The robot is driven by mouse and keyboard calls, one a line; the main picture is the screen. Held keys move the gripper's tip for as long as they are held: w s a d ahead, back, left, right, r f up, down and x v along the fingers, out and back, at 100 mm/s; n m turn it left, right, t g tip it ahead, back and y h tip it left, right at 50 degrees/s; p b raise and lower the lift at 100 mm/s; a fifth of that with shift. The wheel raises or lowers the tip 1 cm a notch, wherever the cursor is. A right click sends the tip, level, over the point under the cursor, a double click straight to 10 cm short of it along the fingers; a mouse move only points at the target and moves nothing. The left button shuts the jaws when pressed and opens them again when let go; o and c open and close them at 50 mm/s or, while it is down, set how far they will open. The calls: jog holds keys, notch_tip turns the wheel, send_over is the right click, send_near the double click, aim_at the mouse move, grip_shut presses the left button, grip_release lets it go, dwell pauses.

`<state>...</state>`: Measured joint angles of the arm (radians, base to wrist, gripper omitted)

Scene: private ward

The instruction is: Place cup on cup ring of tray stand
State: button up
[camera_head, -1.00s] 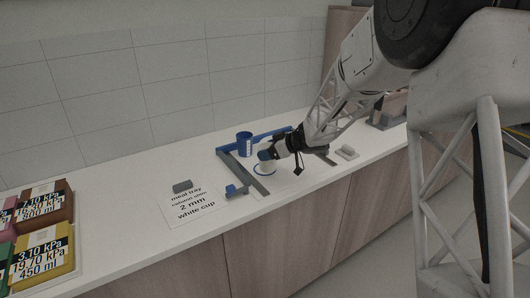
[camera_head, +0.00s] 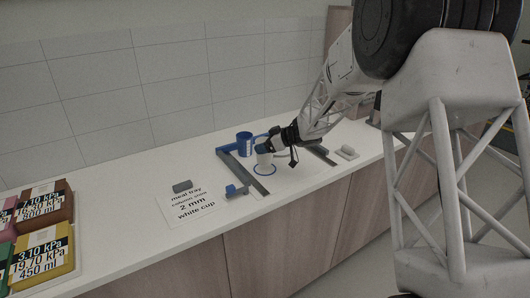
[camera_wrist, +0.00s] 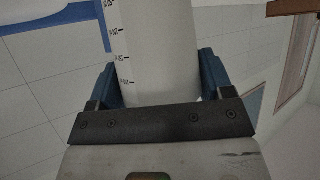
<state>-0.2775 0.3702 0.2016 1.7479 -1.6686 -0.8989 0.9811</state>
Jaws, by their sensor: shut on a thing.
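A pale cup (camera_head: 264,159) hangs under my gripper (camera_head: 267,149) in the head view. In the wrist view the blue fingers (camera_wrist: 160,75) are shut on a white cylinder (camera_wrist: 163,35) with a graduated strip on its left side. The tray stand (camera_head: 261,187) has grey bars and blue parts around the ring.
A printed card (camera_head: 190,206) with a grey block (camera_head: 182,186) is left of the stand. Labelled boxes (camera_head: 42,250) stand at the far left. A small grey item on a pad (camera_head: 347,152) is to the right. A tiled wall stands behind; the counter between card and boxes is clear.

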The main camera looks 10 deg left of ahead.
jog(key=shift+f, duration=1.55)
jog(key=shift+f, duration=0.15)
jog(key=o, duration=0.9)
jog(key=shift+r, duration=0.2)
jog(key=v, duration=1.2)
